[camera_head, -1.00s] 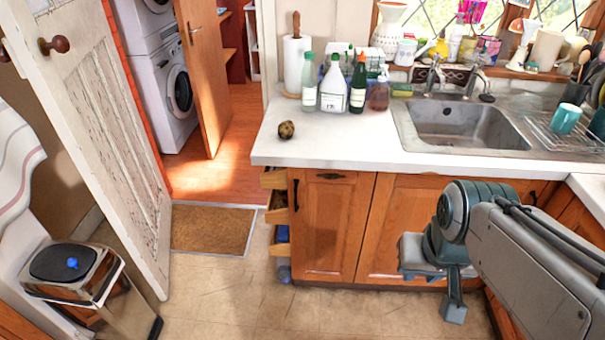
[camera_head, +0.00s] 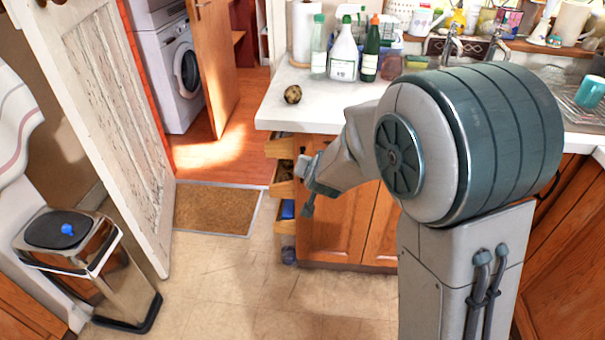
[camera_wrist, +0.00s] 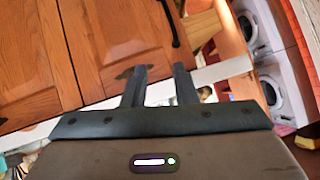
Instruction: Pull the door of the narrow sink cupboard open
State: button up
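The narrow sink cupboard door (camera_head: 335,230) is a wooden panel door, closed, between the drawers and a wider door (camera_head: 383,228). My arm hides part of it in the head view.
Several drawers (camera_head: 283,187) stand pulled out just left of the door. The white counter (camera_head: 275,110) overhangs above, with bottles and a small round brown thing (camera_head: 292,94). A step stool (camera_head: 65,235) and an open white door (camera_head: 105,130) are at left. The floor (camera_head: 260,275) in front is clear.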

jog(key=w+a+f+t+h+b, duration=0.3)
jog(key=w+a+f+b, duration=0.15)
jog(key=f, duration=0.55)
jog(key=t+h+b, duration=0.3)
jog(key=t, duration=0.1)
send_over(301, 183)
jog(key=shift+m, duration=0.3)
jog(key=f, duration=0.4)
jog(key=shift+w+d+f, duration=0.1)
jog(key=shift+w+f, duration=0.05)
jog(key=shift+w, duration=0.15)
jog(key=shift+c, duration=0.4)
grip_shut()
